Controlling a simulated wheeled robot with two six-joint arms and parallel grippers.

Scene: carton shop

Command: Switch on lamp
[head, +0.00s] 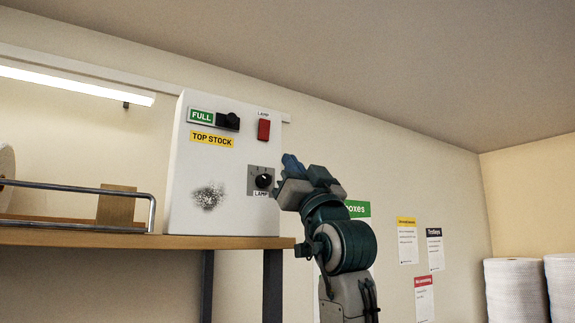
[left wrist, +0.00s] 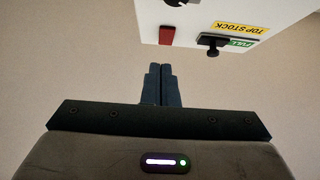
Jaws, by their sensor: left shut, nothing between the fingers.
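A white panel box (head: 225,155) stands on a wooden shelf. A red switch (head: 264,130) under a LAMP label is on its upper right. A black rotary knob (head: 263,181) on a grey plate, also labelled LAMP, is lower down. My left gripper (head: 290,162) is shut and empty, just right of the box in the head view. In the left wrist view its closed fingertips (left wrist: 161,72) point toward the red switch (left wrist: 166,35), with a gap visible between; the knob (left wrist: 176,2) is cut by the top edge. My right gripper is not in view.
A black slider (head: 229,121) sits beside a green FULL label, above a yellow TOP STOCK label (head: 211,139). A bright strip light (head: 75,84) is at upper left. A metal rail (head: 80,188) edges the shelf (head: 130,239). White rolls (head: 515,290) stand at right.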

